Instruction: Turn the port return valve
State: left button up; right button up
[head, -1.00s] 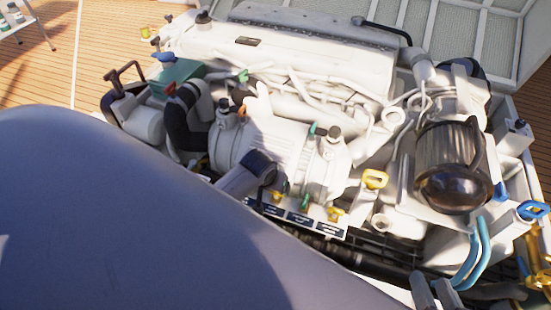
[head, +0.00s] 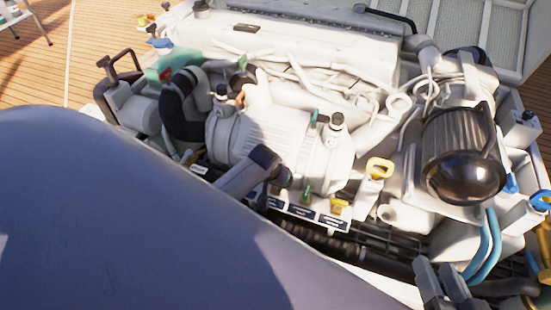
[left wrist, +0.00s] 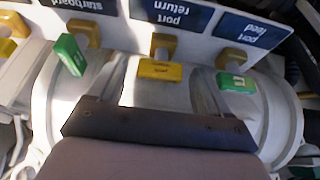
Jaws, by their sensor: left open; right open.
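In the left wrist view, a row of dark blue labels shows upside down. The middle label (left wrist: 178,12) reads "port return". Below it is the port return valve with a yellow handle (left wrist: 160,70), lying crosswise. My left gripper (left wrist: 158,108) shows as a dark bar below this handle, open and apparently empty; whether it touches the handle I cannot tell. In the head view my left gripper (head: 267,163) is over the label strip (head: 300,212), and I cannot pick out the port return valve there. My right gripper (head: 442,280) is open at the lower right, away from the valves.
Green-handled valves stand on both sides, under "port feed" (left wrist: 236,80) and "starboard" (left wrist: 70,55). The white engine (head: 290,60) fills the back. A dark glossy filter (head: 462,165) and blue hoses (head: 485,250) stand near my right gripper. My left arm hides the lower left.

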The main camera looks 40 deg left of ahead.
pick_arm(q)
jog(key=c, duration=1.1)
jog(key=shift+o, duration=0.3)
jog(key=shift+r+p, duration=0.15)
jog(key=shift+p, duration=0.15)
jog(key=shift+n+p, duration=0.35)
jog(key=shift+n, duration=0.15)
jog(key=shift+n+y, duration=0.3)
pick_arm(e)
jog(key=shift+w+a+r+g, duration=0.1)
jog(key=shift+a+g, duration=0.2)
jog(key=shift+a, duration=0.25)
pick_arm(q)
jog(key=o, duration=1)
jog(key=shift+o, duration=0.2)
pick_arm(e)
jog(key=shift+r, duration=0.15)
